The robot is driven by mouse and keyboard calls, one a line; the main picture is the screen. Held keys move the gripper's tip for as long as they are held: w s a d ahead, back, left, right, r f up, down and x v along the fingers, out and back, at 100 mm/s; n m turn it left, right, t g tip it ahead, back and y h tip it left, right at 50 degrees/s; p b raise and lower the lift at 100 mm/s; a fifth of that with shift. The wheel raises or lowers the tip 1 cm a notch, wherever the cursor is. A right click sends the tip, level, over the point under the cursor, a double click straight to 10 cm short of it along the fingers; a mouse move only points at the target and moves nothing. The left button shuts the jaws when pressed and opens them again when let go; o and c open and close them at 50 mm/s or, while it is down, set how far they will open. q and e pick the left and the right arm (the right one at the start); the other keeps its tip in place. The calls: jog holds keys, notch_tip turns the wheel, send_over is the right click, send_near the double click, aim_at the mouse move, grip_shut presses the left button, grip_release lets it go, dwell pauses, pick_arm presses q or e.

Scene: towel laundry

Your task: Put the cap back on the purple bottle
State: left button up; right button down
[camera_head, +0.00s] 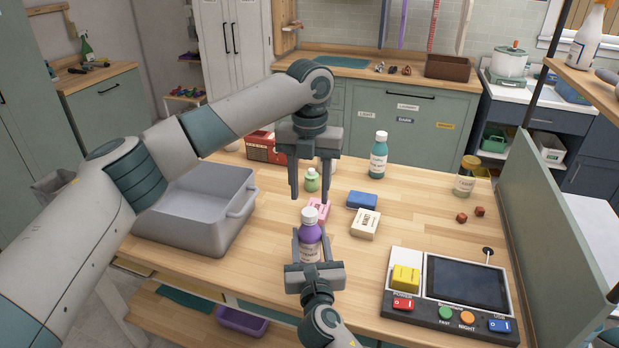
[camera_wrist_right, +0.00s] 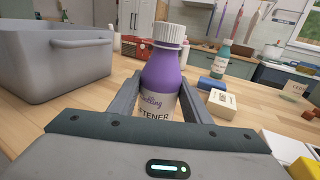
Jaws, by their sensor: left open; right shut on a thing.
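The purple bottle (camera_head: 310,243) stands upright at the front middle of the wooden table, with a white label. The white cap (camera_head: 309,215) sits on top of its neck; it also shows in the right wrist view (camera_wrist_right: 170,33), upright on the bottle (camera_wrist_right: 164,72). I cannot tell how tightly it is seated. My right gripper (camera_head: 311,245) is shut on the bottle's body, a finger on each side. My left gripper (camera_head: 308,196) points down above the cap, open and empty, its fingertips apart from the cap in the picture.
A grey basin (camera_head: 195,222) stands left. Behind the bottle are a green bottle (camera_head: 312,180), a teal bottle (camera_head: 378,158), a pink bar (camera_head: 319,209), a blue sponge (camera_head: 361,201) and a cream box (camera_head: 365,224). A button panel (camera_head: 450,295) lies front right.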

pick_arm(q)
jog(key=n, duration=0.7)
jog(key=shift+r, duration=0.2)
jog(key=n, duration=0.6)
jog(key=shift+r, duration=0.2)
jog(key=n, duration=0.6)
jog(key=shift+r, duration=0.2)
jog(key=n, duration=0.5)
jog(key=shift+r+n, duration=0.15)
jog(key=shift+n, duration=0.25)
jog(key=n, duration=0.6)
jog(key=shift+r, duration=0.2)
jog(key=n, duration=0.5)
jog(key=shift+r+n, duration=0.15)
jog(key=shift+n, duration=0.15)
jog(key=n, duration=0.5)
jog(key=shift+r+n, duration=0.15)
jog(key=shift+n, duration=0.25)
jog(key=n, duration=0.6)
jog(key=shift+r, duration=0.2)
